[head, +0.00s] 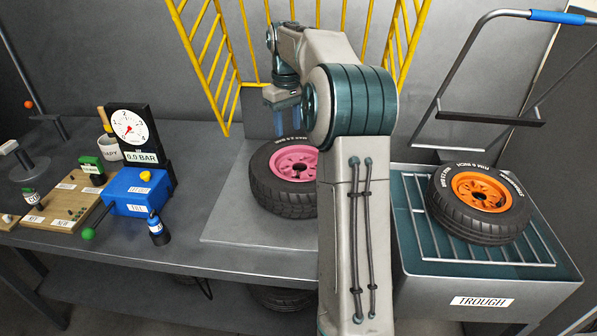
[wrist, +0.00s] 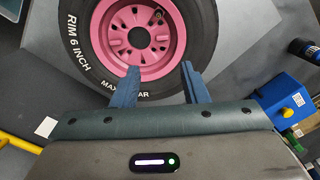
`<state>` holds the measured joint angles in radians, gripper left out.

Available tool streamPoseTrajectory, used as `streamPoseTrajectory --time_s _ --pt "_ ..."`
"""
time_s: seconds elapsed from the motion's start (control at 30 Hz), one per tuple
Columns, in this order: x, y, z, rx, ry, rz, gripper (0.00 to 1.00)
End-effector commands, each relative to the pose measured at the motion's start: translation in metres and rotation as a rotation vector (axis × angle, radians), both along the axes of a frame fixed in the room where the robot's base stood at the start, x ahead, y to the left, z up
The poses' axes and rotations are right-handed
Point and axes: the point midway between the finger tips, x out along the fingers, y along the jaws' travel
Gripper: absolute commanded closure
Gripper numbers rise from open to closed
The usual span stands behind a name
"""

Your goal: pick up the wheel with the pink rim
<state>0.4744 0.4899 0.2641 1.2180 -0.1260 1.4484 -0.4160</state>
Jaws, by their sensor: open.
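The wheel with the pink rim (head: 296,164) lies flat on a grey plate on the bench, partly hidden behind my arm in the head view. In the wrist view its pink rim (wrist: 157,42) and black tyre with white lettering fill the top middle. My gripper (wrist: 158,82) is open and empty. Its two blue fingers overlap the near edge of the wheel in the wrist view, with the tyre's near side showing between them. In the head view my gripper (head: 284,112) is above the back of the wheel. I cannot tell whether the fingers touch the tyre.
A wheel with an orange rim (head: 481,191) lies on the trough's (head: 420,255) slatted top at right. A blue box (head: 138,192) and a pressure gauge (head: 132,128) stand left of the plate (head: 230,220). A yellow cage (head: 212,60) stands behind the wheel.

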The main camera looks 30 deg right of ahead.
Motion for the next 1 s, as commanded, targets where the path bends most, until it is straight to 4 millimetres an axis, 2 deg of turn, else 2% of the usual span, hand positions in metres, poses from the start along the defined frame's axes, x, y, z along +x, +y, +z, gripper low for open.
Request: streamPoseTrajectory --time_s 0.4,0.67,0.9,1.0 --pt "0.001 -0.001 -0.07 0.003 0.004 0.001 0.6" --pt "0.001 -0.001 -0.09 0.003 0.003 0.001 0.6" --pt "0.0 0.0 -0.125 0.003 0.004 0.001 0.6" --pt "0.0 0.0 -0.134 0.003 0.002 0.0 0.6"
